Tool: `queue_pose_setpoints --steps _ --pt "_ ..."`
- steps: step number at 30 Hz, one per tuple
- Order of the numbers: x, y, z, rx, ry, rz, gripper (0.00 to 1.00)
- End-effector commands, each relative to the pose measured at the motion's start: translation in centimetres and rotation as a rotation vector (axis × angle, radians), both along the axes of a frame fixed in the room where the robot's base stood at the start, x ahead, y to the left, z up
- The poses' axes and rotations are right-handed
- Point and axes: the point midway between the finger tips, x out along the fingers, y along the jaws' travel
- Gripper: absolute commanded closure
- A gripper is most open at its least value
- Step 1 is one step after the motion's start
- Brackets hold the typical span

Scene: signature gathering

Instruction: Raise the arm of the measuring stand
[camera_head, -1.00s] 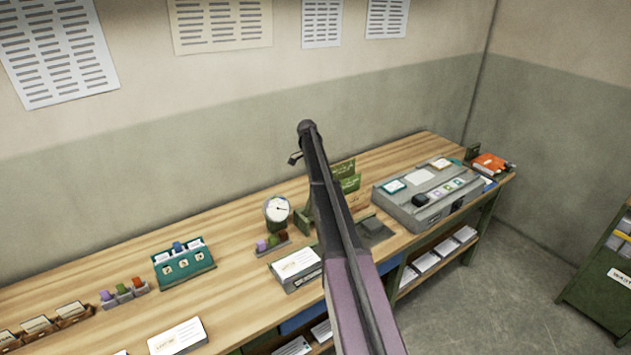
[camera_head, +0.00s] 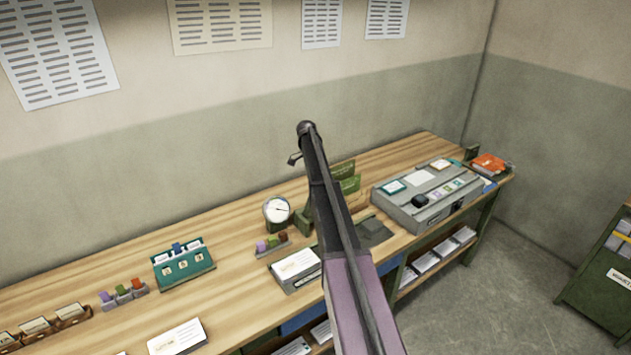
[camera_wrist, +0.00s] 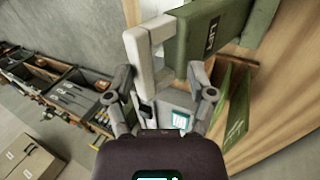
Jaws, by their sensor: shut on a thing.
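The measuring stand shows close up in the wrist view as a green block (camera_wrist: 205,40) with a label on its side and a pale grey arm (camera_wrist: 138,55) beside it. My gripper (camera_wrist: 162,105) has its two dark grey fingers on either side of the lower end of this pale arm, and is shut on it. The exact contact is partly hidden by the fingers. In the head view my own arm covers the gripper and most of the stand. A dark grey plate (camera_head: 374,232) shows to the right of my arm.
The wooden counter (camera_head: 235,225) holds a round dial (camera_head: 277,210), small coloured stamps (camera_head: 272,243), a stack of cards (camera_head: 297,268) and a teal card holder (camera_head: 183,264). A grey console (camera_head: 425,198) stands to the right. Green upright cards (camera_wrist: 238,105) are close to the gripper's right.

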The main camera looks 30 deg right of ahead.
Motion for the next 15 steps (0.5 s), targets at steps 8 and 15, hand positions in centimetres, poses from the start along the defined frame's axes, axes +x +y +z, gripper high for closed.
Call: queue_pose_setpoints --steps 8,15 --pt "1.4 0.0 0.5 -0.001 -0.003 0.0 0.43" --pt "2.5 0.2 0.9 0.0 -0.003 0.001 0.43"
